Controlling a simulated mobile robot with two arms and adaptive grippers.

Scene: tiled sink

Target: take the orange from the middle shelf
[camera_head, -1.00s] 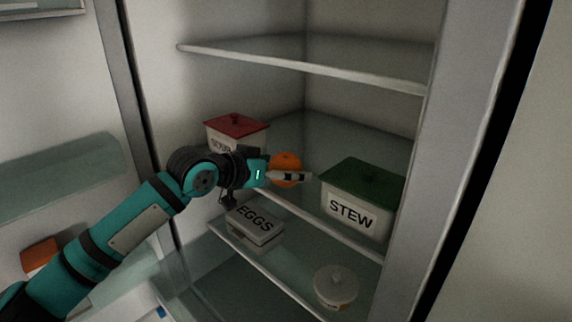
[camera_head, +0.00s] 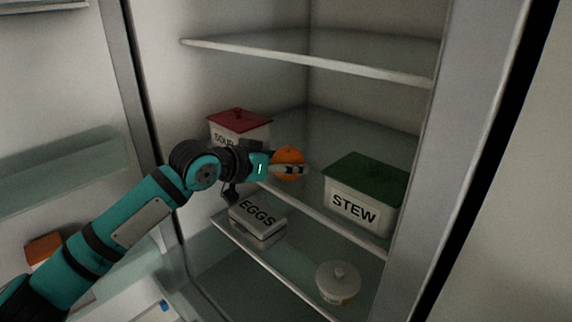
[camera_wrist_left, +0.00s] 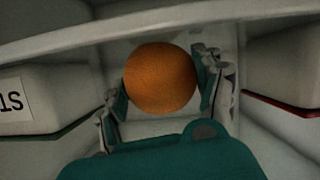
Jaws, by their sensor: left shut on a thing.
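The orange (camera_head: 289,158) is at the middle shelf (camera_head: 345,233), between the soup box and the stew box. My left gripper (camera_head: 290,169) is shut on it, with a finger across its front in the head view. In the left wrist view the orange (camera_wrist_left: 160,79) sits between the two fingers of my left gripper (camera_wrist_left: 165,88), one on each side. I cannot tell whether the orange still touches the shelf. My right gripper is not in view.
A soup box with a red lid (camera_head: 240,122) stands left of the orange, and a stew box with a green lid (camera_head: 362,192) stands right. Below are an eggs box (camera_head: 257,219) and a lidded pot (camera_head: 338,282). The upper shelf (camera_head: 310,60) looks empty.

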